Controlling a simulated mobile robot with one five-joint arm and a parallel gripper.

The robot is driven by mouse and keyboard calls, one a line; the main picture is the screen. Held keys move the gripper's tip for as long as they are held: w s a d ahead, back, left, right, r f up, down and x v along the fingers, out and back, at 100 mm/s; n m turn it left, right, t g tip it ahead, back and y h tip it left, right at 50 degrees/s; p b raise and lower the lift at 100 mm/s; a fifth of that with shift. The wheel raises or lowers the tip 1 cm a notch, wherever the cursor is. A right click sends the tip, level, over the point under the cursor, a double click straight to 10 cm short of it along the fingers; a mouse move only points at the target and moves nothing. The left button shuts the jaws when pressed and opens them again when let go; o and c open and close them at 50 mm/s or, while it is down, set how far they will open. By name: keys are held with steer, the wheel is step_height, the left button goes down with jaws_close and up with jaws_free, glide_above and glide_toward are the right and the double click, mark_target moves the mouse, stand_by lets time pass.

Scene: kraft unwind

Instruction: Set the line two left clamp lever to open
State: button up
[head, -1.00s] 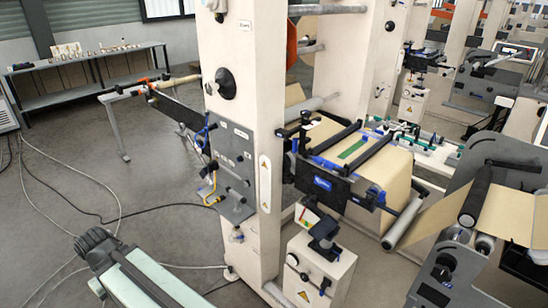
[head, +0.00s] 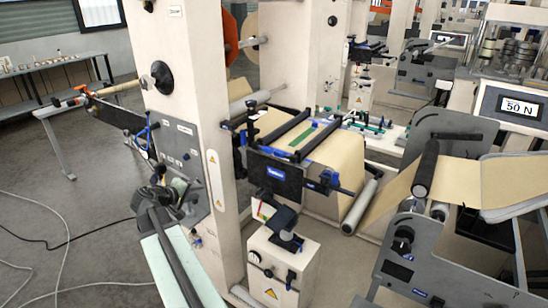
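A splicing table stands on the right side of a cream column, with brown web (head: 335,160) and a green strip over it. Two black clamp bars cross it, a left one (head: 262,130) and a right one (head: 326,136). Dark clamp parts with blue ends sit at its front edge, including a blue-ended handle (head: 328,181) at the right. I cannot tell which part is the line two left clamp lever or how it is set. My gripper (head: 152,199) is at the lower left, in front of the column's grey panel and apart from the table. Its fingers are not clear.
The cream column (head: 190,80) stands between my gripper and the splicing table. A cream pedestal box (head: 268,268) stands below the table. Cables lie on the open floor at left.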

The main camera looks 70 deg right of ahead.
mark_target(267, 151)
steer(key=s+d+r+g+h+b, duration=0.1)
steer(key=s+d+r, duration=0.1)
steer(key=s+d, duration=0.4)
steer(key=s+d+r+n+g+h, duration=0.1)
steer(key=s+d+r+h, duration=0.1)
steer(key=s+d, duration=0.4)
steer(key=s+d+r+g+h+b, duration=0.1)
steer(key=s+d+r+h, duration=0.1)
steer(key=s+d, duration=0.4)
steer(key=shift+s+d+r+g+b, duration=0.1)
steer(key=shift+d+r+g+b, duration=0.25)
steer(key=shift+d+r, duration=0.65)
steer(key=x, duration=0.8)
steer(key=shift+c, duration=0.4)
jaws_close()
